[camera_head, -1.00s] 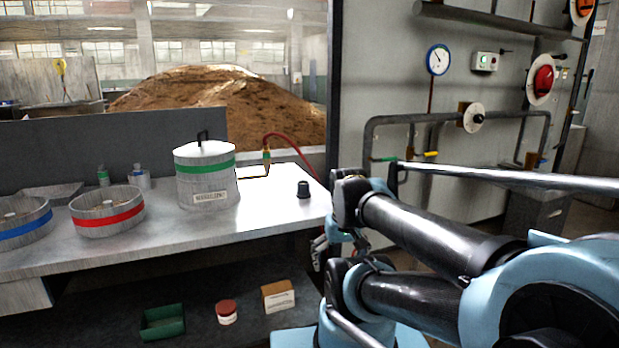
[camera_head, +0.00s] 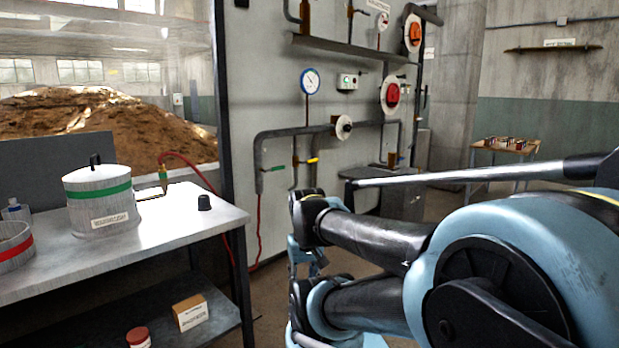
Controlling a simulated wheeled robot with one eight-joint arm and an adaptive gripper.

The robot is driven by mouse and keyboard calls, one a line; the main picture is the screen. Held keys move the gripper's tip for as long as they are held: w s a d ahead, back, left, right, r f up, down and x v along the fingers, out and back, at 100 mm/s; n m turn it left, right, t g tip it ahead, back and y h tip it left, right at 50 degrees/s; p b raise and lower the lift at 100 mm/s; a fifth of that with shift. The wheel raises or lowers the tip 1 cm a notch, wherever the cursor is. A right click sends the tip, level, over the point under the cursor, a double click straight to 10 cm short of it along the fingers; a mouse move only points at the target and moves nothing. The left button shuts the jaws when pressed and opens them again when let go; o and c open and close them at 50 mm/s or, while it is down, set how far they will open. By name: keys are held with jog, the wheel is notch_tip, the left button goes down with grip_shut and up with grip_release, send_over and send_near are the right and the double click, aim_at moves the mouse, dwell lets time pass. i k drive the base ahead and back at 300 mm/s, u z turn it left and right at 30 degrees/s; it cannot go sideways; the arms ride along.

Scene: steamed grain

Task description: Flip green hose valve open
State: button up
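A green valve handle (camera_head: 273,169) shows on the wall piping, at the lower left end of a grey pipe. It looks roughly level, tilted slightly up to the right. A red hose (camera_head: 258,225) hangs below it. A yellow handle (camera_head: 311,160) sits on the pipe just to its right. My gripper (camera_head: 314,266) is partly visible below and right of the green handle, behind my arm links and apart from the handle. It is too small and hidden to show whether its fingers are open.
A metal table (camera_head: 160,236) at left holds a green-banded pot (camera_head: 98,212), a red-banded pan (camera_head: 14,252), a dark cap (camera_head: 204,203) and a hose nozzle (camera_head: 163,175). Floor between table and wall is partly clear.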

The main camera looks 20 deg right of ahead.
aim_at(280, 168)
jog(key=z, duration=0.25)
jog(key=k, duration=0.6)
jog(key=z, duration=0.7)
jog(key=i, duration=2.1)
jog(key=u, duration=1.25)
jog(key=i, duration=0.45)
jog(key=u, duration=0.15)
